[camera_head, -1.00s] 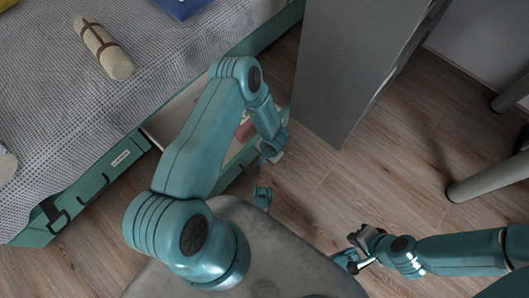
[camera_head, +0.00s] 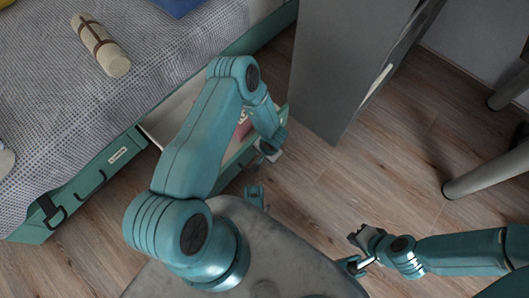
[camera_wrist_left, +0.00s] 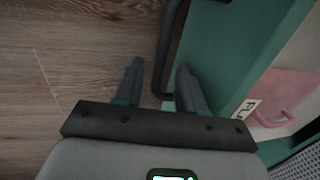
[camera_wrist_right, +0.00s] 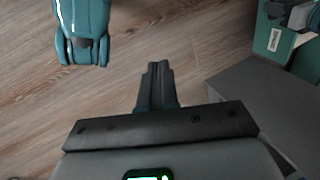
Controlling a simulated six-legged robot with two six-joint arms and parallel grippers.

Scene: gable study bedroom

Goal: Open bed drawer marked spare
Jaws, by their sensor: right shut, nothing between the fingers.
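The bed (camera_head: 45,110) has a green base with drawers. One drawer (camera_head: 243,158) stands partly pulled out, with pinkish contents partly hidden by my left arm. My left gripper (camera_head: 268,151) is at its front. In the left wrist view, the open fingers (camera_wrist_left: 160,85) lie on either side of a dark bar handle (camera_wrist_left: 172,45) on a green front, with contact unclear. A partly seen white tag (camera_wrist_left: 246,108) lies by a pink item (camera_wrist_left: 285,95). Another front has a pale label (camera_head: 118,155), too small to read. My right gripper (camera_head: 350,262) is shut and empty above the floor.
A tall grey cabinet (camera_head: 335,75) stands close to the right of the open drawer. Grey tubular furniture legs (camera_head: 485,170) are at the right. A rolled beige bundle (camera_head: 102,47) lies on the bed. Wooden floor (camera_head: 350,190) is clear between drawer and right arm.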

